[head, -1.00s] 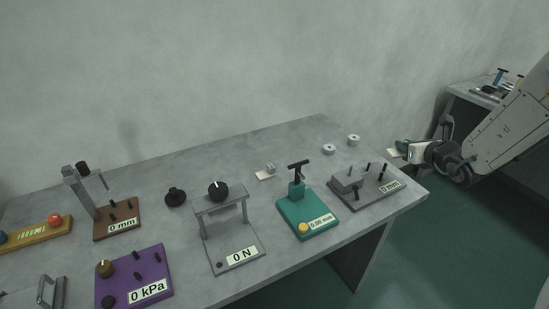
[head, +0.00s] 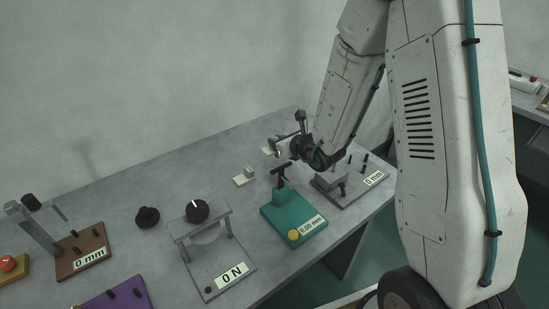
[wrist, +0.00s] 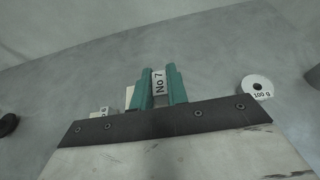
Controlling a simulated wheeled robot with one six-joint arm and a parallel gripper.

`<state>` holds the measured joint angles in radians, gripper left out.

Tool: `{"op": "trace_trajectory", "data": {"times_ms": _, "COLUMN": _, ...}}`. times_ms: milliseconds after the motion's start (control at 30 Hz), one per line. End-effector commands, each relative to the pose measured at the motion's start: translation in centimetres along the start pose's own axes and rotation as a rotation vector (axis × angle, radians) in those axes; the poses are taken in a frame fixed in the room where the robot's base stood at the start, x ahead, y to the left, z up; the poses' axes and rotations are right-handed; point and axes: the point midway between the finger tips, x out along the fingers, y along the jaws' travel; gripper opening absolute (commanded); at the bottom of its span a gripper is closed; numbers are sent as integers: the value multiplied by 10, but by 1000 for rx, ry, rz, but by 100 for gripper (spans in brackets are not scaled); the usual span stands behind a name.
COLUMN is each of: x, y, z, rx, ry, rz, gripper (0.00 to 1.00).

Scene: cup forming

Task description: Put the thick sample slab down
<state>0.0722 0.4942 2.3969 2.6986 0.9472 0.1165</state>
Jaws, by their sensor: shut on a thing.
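The slab with a "No 7" label (wrist: 159,82) is between the teal fingers of my gripper (wrist: 161,88) in the wrist view. The fingers are shut on it, and they hide most of it. A cream edge (wrist: 130,96) shows just left of the fingers. In the head view my gripper (head: 279,146) is over the back right part of the grey table, with a cream piece (head: 267,151) at its tip. Whether the slab touches the table I cannot tell.
A small grey block on a cream plate (head: 242,181) lies left of my gripper. A teal gauge (head: 292,220) and a grey gauge (head: 349,190) stand in front. A round 100 g weight (wrist: 257,87) lies to the right. Table behind the fingers is clear.

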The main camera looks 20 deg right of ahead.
Motion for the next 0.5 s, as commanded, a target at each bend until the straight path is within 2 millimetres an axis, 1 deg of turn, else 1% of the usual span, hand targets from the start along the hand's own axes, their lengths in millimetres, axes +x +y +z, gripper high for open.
{"op": "trace_trajectory", "data": {"times_ms": 33, "x": 3, "y": 0, "z": -8, "rx": 1, "ry": 2, "rz": 1, "gripper": 0}}
{"op": "trace_trajectory", "data": {"times_ms": 200, "x": 8, "y": 0, "z": -20, "rx": 1, "ry": 0, "rz": 0, "gripper": 0}}
{"op": "trace_trajectory", "data": {"times_ms": 400, "x": 19, "y": 0, "z": -46, "rx": 2, "ry": 2, "rz": 1, "gripper": 0}}
{"op": "trace_trajectory", "data": {"times_ms": 500, "x": 22, "y": 0, "z": -54, "rx": 0, "ry": 1, "rz": 0, "gripper": 0}}
